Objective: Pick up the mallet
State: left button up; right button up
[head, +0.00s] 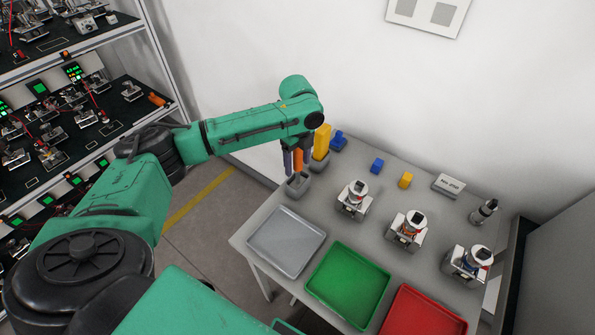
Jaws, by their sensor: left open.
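My left gripper (298,160) points down over the back left corner of the grey table, with its fingers apart. An upright orange piece (298,160), perhaps the mallet's handle, shows between the fingers above a small grey holder (298,185). I cannot tell whether the fingers touch it, and no mallet head can be made out. A tall yellow piece (322,140) stands just right of the gripper in a second grey holder (319,161). My right gripper is not in view.
On the table are a grey tray (286,243), a green tray (347,285), a red tray (422,312), three white-and-silver devices (407,232), blue (377,165) and yellow blocks (405,180), a sign (449,185) and a dark-and-silver item (485,211). A shelf rack (75,110) stands left.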

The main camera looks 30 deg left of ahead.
pick_arm(q)
jog(key=shift+w, duration=0.1)
grip_shut()
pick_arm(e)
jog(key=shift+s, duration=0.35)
pick_arm(q)
notch_tip(320, 180, up, 13)
jog(key=shift+w+r+b, duration=0.1)
jog(key=shift+r+b, duration=0.05)
jog(key=shift+b, duration=0.7)
notch_tip(320, 180, up, 7)
jog(key=p, duration=0.2)
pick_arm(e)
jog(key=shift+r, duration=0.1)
